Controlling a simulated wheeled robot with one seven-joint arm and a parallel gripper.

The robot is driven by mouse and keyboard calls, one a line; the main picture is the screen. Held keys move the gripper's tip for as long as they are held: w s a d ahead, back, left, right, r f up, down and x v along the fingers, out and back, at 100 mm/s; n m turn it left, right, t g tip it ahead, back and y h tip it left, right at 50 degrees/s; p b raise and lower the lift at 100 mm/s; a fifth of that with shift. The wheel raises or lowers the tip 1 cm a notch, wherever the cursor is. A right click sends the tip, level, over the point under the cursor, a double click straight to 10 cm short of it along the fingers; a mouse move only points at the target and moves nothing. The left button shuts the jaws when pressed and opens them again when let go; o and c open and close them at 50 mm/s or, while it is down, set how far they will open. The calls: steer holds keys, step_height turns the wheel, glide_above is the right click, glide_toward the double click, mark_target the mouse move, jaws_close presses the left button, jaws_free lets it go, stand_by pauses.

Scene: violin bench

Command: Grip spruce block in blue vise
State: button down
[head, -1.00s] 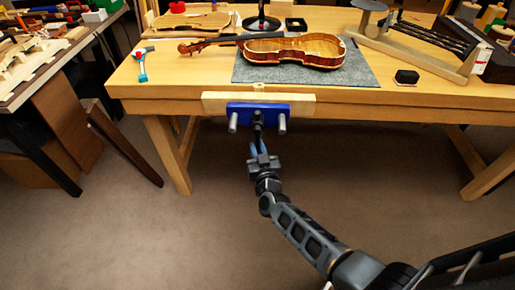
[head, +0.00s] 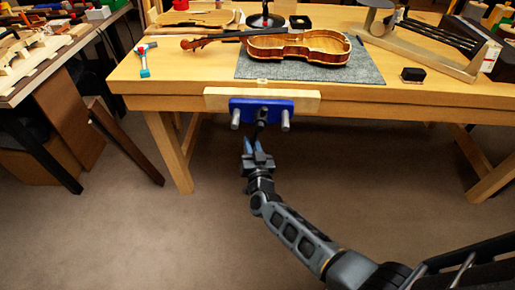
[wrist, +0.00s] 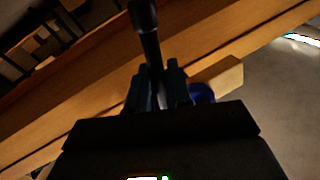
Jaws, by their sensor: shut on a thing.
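The blue vise (head: 240,105) is mounted on the front edge of the bench, with a pale wooden jaw (head: 305,102) above and behind its blue plate. A small pale block (head: 262,81), likely the spruce block, shows only its top at the bench edge above the vise; whether the jaws touch it cannot be told. My gripper (head: 253,145) is below the vise, shut on the dark vise handle. In the wrist view the handle (wrist: 147,25) runs between my two fingers, its knobbed end beyond them. A bit of the blue vise (wrist: 202,93) shows beside the fingers.
A violin body (head: 300,48) lies on a grey mat (head: 365,73) on the bench (head: 160,92). A hammer-like tool (head: 144,62) lies left and a small black box (head: 412,75) right. A side table (head: 40,70) stands left. The floor before the bench is clear.

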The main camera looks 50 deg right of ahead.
steer(key=w+a+r+m+h+b, duration=0.3)
steer(key=w+a+r+m+b, duration=0.1)
steer(key=m, duration=0.8)
steer(key=shift+w+a+r+m+g+h, duration=0.4)
steer(key=shift+w+r, duration=0.5)
steer(key=shift+r, duration=0.45)
steer(key=c, duration=1.2)
jaws_free()
steer(key=shift+c, duration=0.2)
steer(key=v, duration=0.7)
steer(key=shift+s+a, duration=0.25)
steer(key=shift+s, duration=0.1)
steer(key=shift+c, duration=0.2)
